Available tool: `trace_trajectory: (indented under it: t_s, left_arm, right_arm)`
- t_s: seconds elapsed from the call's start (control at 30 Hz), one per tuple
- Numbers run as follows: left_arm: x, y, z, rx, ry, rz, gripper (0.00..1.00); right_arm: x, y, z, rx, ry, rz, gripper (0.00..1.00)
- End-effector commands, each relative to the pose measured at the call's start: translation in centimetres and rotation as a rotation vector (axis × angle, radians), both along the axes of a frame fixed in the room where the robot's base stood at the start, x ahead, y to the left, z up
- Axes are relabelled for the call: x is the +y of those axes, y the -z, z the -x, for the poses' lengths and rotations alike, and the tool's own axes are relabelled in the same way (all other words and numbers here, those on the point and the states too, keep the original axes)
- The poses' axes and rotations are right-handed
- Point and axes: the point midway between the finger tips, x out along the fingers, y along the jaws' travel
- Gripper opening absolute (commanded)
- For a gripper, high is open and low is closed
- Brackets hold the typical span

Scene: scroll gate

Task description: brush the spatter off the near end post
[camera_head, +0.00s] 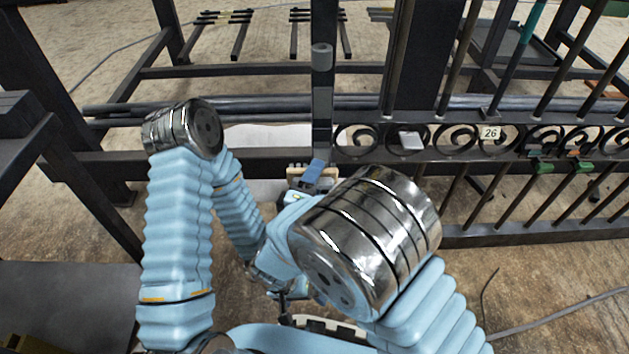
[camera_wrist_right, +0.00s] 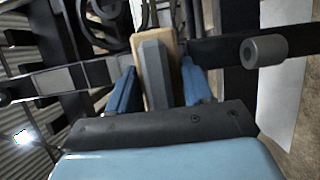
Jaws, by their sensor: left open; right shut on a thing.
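The near end post (camera_head: 322,105) is a dark upright bar at the left end of the scrollwork gate, with a grey cylinder high on it. In the right wrist view the post (camera_wrist_right: 58,80) runs across the picture, with paler grey patches to the left. My right gripper (camera_head: 308,180) is shut on a brush with a tan block and grey handle (camera_wrist_right: 155,75). The brush is in front of the post, low down; I cannot tell whether it touches. Bristles are hidden. My left gripper (camera_head: 287,295) is open and empty, lower and partly hidden by my arms.
The gate's scroll band (camera_head: 455,142) extends right, with a tag marked 26 (camera_head: 490,132) and green-handled clamps (camera_head: 575,166). Dark racks stand behind. A dark bench (camera_head: 70,300) is at lower left. A cable crosses the floor at right.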

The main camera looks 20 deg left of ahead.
Motion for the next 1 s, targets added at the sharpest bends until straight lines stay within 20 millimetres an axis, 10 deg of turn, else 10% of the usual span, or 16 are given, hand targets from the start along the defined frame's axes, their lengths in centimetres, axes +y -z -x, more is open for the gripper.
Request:
trace_trajectory:
  t_s: [0.53,1.0]
  left_arm:
    - [0.0,0.5,0.0,0.0,0.0,0.0,0.97]
    - [0.0,1.7,0.0,0.0,0.0,0.0,0.97]
  right_arm:
    - [0.1,0.0,-0.9,-0.001,0.0,0.0,0.12]
    - [-3.6,-0.1,-1.7,-0.001,-0.001,0.0,0.12]
